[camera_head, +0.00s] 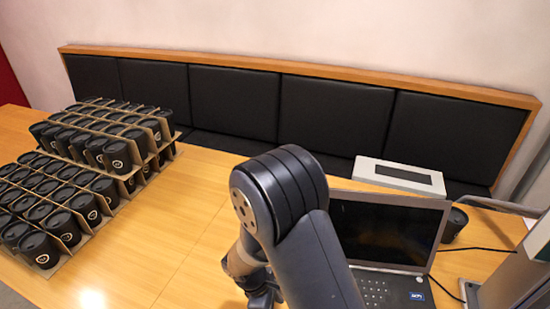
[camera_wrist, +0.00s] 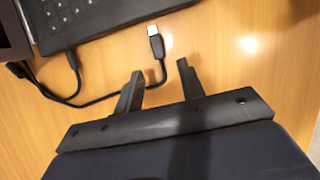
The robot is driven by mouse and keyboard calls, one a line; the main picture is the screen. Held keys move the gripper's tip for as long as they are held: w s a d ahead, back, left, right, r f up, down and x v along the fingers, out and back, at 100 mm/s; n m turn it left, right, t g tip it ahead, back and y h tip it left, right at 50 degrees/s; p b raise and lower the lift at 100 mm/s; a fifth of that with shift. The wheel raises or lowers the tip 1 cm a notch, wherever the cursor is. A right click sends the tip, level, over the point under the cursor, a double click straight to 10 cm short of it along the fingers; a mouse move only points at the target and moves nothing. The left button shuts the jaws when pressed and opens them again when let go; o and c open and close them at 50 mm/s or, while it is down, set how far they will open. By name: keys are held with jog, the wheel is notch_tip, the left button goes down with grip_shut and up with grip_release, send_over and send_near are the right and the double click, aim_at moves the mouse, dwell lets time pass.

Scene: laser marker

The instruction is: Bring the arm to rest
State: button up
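My arm is bent in the middle of the head view, in front of the laptop, and its end is mostly hidden behind my own links. The plug lies just beyond the fingers and is not held.
A laptop (camera_head: 385,235) stands open right of my arm, with a white box (camera_head: 400,177) behind it and a black cup (camera_head: 454,224) beside it. Stacked cardboard trays of black cups (camera_head: 85,165) fill the left. The table (camera_head: 170,240) between is clear.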

jog(key=x, duration=0.2)
jog(key=d+x, duration=0.1)
jog(key=x, duration=0.1)
jog(key=shift+s+p, duration=0.1)
jog(key=shift+p, duration=0.2)
jog(key=shift+s+d, duration=0.15)
jog(key=shift+d, duration=0.6)
